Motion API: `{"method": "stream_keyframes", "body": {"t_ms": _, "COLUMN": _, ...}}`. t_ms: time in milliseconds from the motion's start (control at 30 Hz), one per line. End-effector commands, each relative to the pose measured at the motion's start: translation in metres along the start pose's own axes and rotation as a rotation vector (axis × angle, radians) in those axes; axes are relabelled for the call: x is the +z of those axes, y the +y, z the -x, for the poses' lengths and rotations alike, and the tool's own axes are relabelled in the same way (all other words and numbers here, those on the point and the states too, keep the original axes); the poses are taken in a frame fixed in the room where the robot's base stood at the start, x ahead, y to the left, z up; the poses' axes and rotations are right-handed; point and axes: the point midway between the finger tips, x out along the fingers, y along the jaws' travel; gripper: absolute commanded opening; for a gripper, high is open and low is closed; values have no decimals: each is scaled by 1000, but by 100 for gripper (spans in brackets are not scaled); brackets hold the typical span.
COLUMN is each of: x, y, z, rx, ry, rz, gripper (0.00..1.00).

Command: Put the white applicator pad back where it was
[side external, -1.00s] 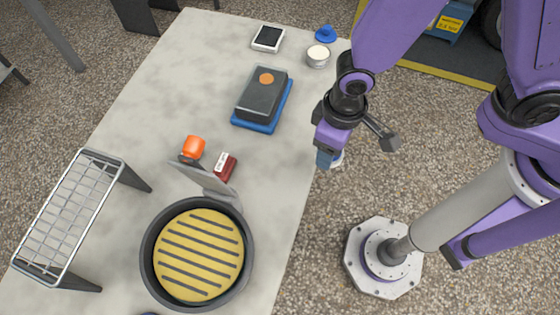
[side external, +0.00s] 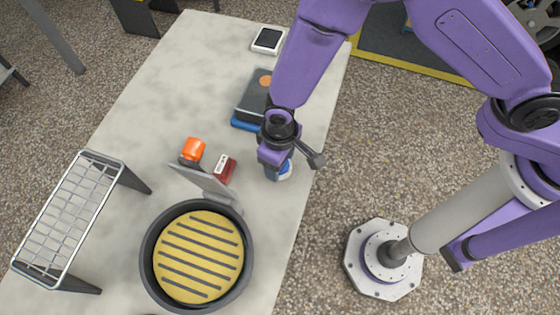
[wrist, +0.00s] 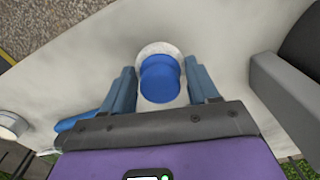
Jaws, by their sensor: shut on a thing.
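The white applicator pad (wrist: 160,49) is a round white disc with a blue knob (wrist: 161,80) on top. In the wrist view it sits between the two blue fingers of my gripper (wrist: 161,86), which is shut on it. In the side view my gripper (side external: 279,169) is over the right edge part of the table, and the white rim of the pad (side external: 286,172) shows below it. I cannot tell whether the pad touches the table.
A round black tub with a yellow slotted grid (side external: 198,257) stands at the front. A black block (side external: 252,95) lies on a blue base (side external: 243,123) behind. A wire rack (side external: 66,215) stands left.

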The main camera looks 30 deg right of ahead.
Motion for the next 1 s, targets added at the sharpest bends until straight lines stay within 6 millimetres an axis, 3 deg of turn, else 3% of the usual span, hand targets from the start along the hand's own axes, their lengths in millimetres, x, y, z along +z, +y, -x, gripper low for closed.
{"method": "stream_keyframes", "body": {"t_ms": 133, "x": 0, "y": 0, "z": -14, "rx": 0, "ry": 0, "rz": 0, "gripper": 25}}
{"method": "stream_keyframes", "body": {"t_ms": 567, "x": 0, "y": 0, "z": -19, "rx": 0, "ry": 1, "rz": -1, "gripper": 25}}
{"method": "stream_keyframes", "body": {"t_ms": 600, "x": 0, "y": 0, "z": -19, "rx": 0, "ry": 1, "rz": -1, "gripper": 69}}
{"method": "stream_keyframes", "body": {"t_ms": 667, "x": 0, "y": 0, "z": -19, "rx": 0, "ry": 1, "rz": -1, "gripper": 85}}
{"method": "stream_keyframes", "body": {"t_ms": 1000, "x": 0, "y": 0, "z": -17, "rx": -1, "ry": 2, "rz": -1, "gripper": 85}}
